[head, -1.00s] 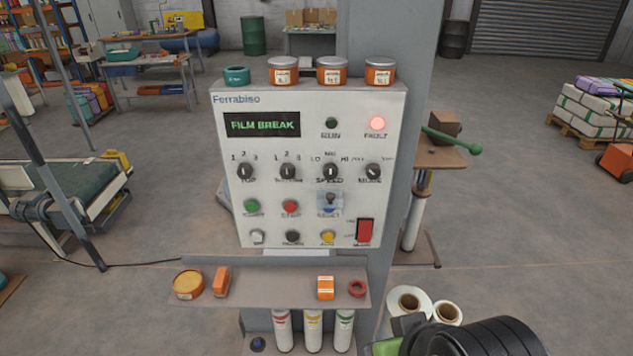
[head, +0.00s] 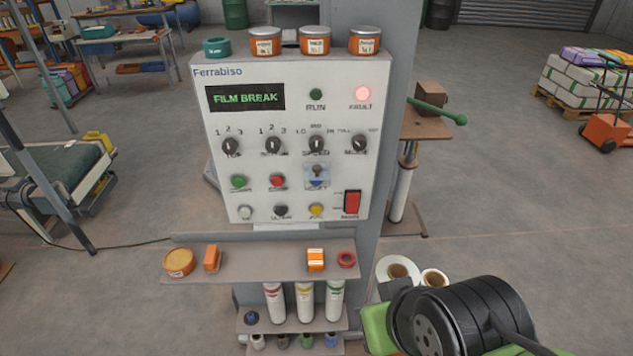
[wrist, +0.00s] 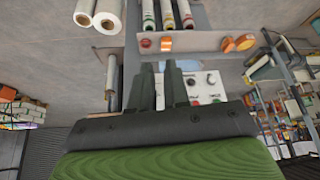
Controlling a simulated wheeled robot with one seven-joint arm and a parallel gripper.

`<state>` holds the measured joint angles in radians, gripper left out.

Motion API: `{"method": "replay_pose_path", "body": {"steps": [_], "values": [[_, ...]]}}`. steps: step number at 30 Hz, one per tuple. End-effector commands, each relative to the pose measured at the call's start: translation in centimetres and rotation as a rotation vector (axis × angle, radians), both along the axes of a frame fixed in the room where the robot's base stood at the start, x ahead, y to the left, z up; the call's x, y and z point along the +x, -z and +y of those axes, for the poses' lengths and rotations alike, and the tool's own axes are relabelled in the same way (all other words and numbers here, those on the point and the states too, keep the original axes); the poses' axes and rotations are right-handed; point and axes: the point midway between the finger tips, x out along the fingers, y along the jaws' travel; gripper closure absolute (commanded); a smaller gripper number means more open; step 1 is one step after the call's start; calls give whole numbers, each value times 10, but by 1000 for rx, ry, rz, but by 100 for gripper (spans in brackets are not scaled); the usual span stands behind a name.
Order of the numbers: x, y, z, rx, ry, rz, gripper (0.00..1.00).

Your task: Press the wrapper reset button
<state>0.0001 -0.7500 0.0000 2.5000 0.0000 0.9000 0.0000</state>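The control panel (head: 290,150) stands upright on a grey column in the head view. Its display (head: 245,97) reads FILM BREAK, and the red FAULT lamp (head: 362,93) is lit. A blue reset button (head: 317,183) sits under a small clear cover in the right part of the button rows; its label is blurred. In the wrist view, upside down, part of the panel (wrist: 212,82) shows beyond my gripper (wrist: 160,66). Its two dark fingers are apart, with nothing seen between them. The gripper touches no button that I can see, and the fingers hide part of the panel.
Several tins stand on the panel's top. A green-handled lever (head: 440,112) projects to the right.

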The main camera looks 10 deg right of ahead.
Motion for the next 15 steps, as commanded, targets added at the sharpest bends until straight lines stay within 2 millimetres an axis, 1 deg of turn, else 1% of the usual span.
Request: {"method": "replay_pose_path", "body": {"steps": [1,3,15], "values": [[0,0,0,0,0,0,92],[0,0,0,0,0,0,100],[0,0,0,0,0,0,100]]}}
